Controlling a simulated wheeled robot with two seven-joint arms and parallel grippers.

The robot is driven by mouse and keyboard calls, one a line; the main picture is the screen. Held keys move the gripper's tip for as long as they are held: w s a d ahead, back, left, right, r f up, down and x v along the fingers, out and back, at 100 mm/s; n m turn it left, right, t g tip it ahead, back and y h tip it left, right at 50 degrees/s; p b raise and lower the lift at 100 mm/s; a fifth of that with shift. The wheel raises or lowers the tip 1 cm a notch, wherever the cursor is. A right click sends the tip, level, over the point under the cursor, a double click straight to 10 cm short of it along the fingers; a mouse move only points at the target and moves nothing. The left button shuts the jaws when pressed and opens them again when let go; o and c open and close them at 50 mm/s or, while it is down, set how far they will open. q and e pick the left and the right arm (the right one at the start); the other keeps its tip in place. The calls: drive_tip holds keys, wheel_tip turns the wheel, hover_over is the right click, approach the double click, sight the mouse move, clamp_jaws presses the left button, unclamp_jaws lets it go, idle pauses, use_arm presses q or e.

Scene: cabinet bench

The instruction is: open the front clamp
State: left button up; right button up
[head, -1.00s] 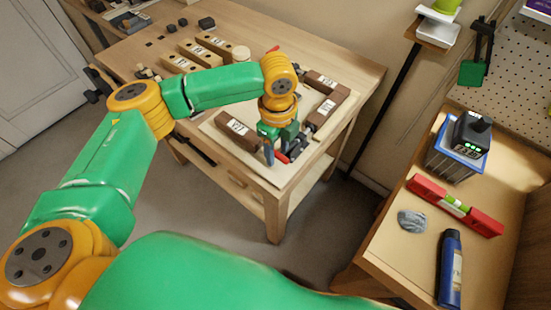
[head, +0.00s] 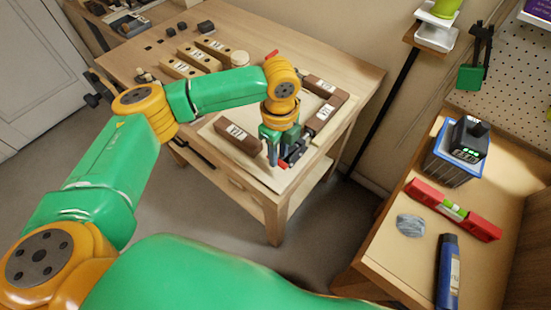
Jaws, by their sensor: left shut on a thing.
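The front clamp (head: 295,154) is dark with a red part (head: 283,164). It sits at the near right corner of the workbench, by the brown labelled blocks. My left gripper (head: 275,152) points down at this clamp and is shut on it. The fingers and wrist hide much of the clamp, so I cannot tell exactly which part is held or how far its jaws stand apart. A brown labelled block (head: 237,137) lies just left of the gripper. Two more, a right block (head: 325,113) and a back block (head: 319,86), lie beyond it. My right gripper is not in view.
A red tip (head: 272,53) shows behind my left wrist. Several light wooden blocks (head: 212,48) and a round wooden piece (head: 240,58) stand farther back on the workbench (head: 335,63). A side table at right holds a red level (head: 455,208), a blue bottle (head: 448,270) and a charger (head: 468,137).

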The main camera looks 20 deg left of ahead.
use_arm(q)
drive_tip(key=shift+w+d+r, duration=0.1)
drive_tip(key=shift+r, duration=0.25)
drive_tip(key=shift+c, duration=0.3)
drive_tip(key=shift+r, duration=0.15)
drive_tip(key=shift+c, duration=0.7)
drive_tip(key=shift+w+r+p, duration=0.15)
drive_tip(key=shift+r+p, duration=0.65)
drive_tip(key=shift+p, duration=0.25)
drive_tip(key=shift+c, duration=0.2)
drive_tip(key=shift+w+d+r, duration=0.1)
drive_tip(key=shift+w, duration=0.05)
clamp_jaws()
